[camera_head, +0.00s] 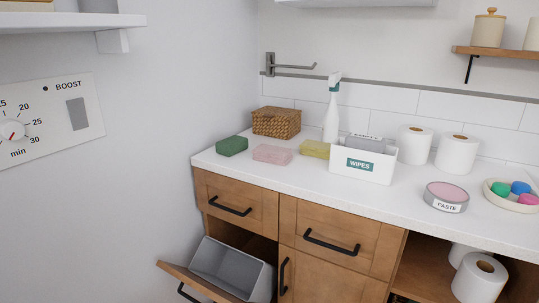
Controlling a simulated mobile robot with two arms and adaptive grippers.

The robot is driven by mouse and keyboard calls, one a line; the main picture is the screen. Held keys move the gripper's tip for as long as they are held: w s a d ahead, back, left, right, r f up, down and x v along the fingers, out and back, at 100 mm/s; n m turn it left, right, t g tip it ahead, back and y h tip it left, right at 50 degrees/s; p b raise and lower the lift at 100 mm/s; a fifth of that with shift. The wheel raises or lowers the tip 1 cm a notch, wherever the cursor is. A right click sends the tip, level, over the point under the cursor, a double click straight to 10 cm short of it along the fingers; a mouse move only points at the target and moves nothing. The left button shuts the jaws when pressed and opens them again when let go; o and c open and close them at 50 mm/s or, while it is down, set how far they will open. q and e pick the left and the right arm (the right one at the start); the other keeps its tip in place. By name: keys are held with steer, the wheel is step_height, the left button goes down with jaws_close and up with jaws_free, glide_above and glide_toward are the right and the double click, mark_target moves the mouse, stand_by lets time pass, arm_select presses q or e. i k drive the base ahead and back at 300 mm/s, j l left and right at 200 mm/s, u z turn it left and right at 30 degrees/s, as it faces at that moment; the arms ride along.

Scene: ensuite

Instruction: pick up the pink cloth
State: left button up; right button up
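The pink cloth (272,154) looks like a flat, folded rectangular block. It lies on the white counter (310,182) near its front edge, between a green block (232,146) on its left and a yellow block (316,149) on its right. Its top and front are uncovered. Neither of my grippers shows in the head view.
A wicker basket (276,122) stands behind the cloth. A white spray bottle (332,112), a wipes box (364,160), toilet rolls (457,154) and a paste tin (446,196) stand to the right. Below, a tilt-out bin (232,268) hangs open.

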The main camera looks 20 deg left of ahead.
mark_target(271, 154)
steer(key=u, duration=0.75)
